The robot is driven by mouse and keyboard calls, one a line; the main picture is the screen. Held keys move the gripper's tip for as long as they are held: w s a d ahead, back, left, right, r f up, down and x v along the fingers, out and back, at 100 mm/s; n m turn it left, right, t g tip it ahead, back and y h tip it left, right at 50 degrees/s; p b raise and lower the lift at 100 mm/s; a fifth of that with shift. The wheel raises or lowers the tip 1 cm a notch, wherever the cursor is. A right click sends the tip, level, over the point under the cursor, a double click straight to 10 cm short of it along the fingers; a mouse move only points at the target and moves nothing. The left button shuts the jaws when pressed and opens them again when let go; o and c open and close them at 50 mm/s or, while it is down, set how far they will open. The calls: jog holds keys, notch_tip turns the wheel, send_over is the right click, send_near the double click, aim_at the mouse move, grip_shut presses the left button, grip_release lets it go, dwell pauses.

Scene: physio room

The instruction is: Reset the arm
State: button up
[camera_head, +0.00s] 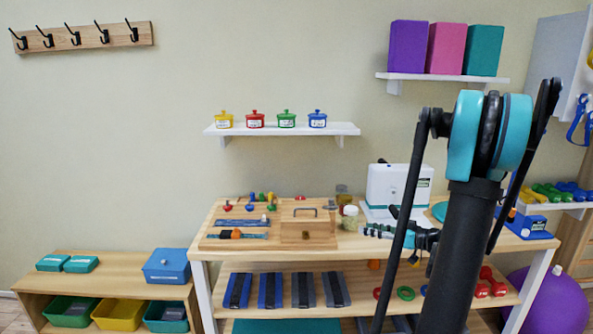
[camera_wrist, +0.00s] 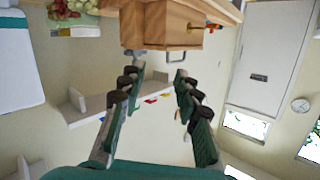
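My gripper (camera_wrist: 158,76) shows in the wrist view with its two dark green fingers apart and nothing between them. In the head view my gripper (camera_head: 372,231) is partly hidden behind my arm. It appears just right of a wooden box (camera_head: 300,236) with a dark handle, over the table's top. The wooden box also shows in the wrist view (camera_wrist: 165,24), beyond the fingertips; I cannot tell whether they touch it. My arm rises large at the right of the head view and hides part of the table.
The wooden table (camera_head: 217,240) holds small coloured pegs, jars and a white case (camera_head: 399,186). Its lower shelf holds dark weights and red dumbbells. A wall shelf (camera_head: 281,130) with coloured pots is above. A low bench (camera_head: 110,268) stands left; a purple ball (camera_head: 553,304) lies right.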

jog(key=s+a+f+m+g+h, duration=0.4)
jog(key=s+a+f+g+h, duration=0.15)
jog(key=s+a, duration=0.4)
jog(key=s+d+f+m+h, duration=0.2)
jog(key=s+f+h, duration=0.1)
jog(key=s, duration=0.4)
jog(key=s+d+f+m+h, duration=0.1)
jog(key=s+d+f+h, duration=0.1)
jog(key=s, duration=0.4)
jog(key=shift+s+d+f+m+g+h, duration=0.15)
jog(key=shift+s+f+m+g+h, duration=0.3)
jog(key=shift+h, duration=0.3)
